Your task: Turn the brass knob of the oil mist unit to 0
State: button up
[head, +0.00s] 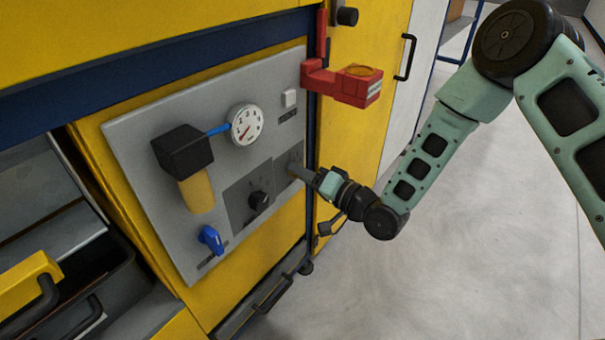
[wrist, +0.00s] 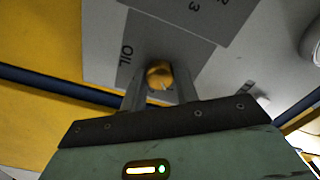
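The brass knob (wrist: 159,74) shows in the wrist view, on a dark grey plate (wrist: 135,50) marked "OIL". My gripper (wrist: 160,82) has one finger on each side of it. The fingers are close together, and the knob fills the gap between them. A small mark lies just below the knob, but I cannot read the knob's setting. In the head view my gripper (head: 293,170) reaches the right edge of the grey panel (head: 140,130), and its fingers hide the knob there.
A black dial (head: 258,200) sits just left of my gripper. A blue valve handle (head: 211,240), a gauge (head: 246,125) and a black-topped filter with a yellow bowl (head: 197,190) are further left. A red bracket (head: 345,84) juts out above my gripper. Open floor lies right.

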jog(key=shift+n, duration=0.4)
jog(key=n+b, duration=0.1)
jog(key=n, duration=0.6)
jog(key=shift+n+b, duration=0.35)
jog(key=shift+n, duration=0.35)
jog(key=o, duration=1)
jog(key=p+v, duration=0.2)
jog(key=v, duration=1.5)
jog(key=shift+s+d, duration=0.15)
jog(key=shift+d, duration=0.05)
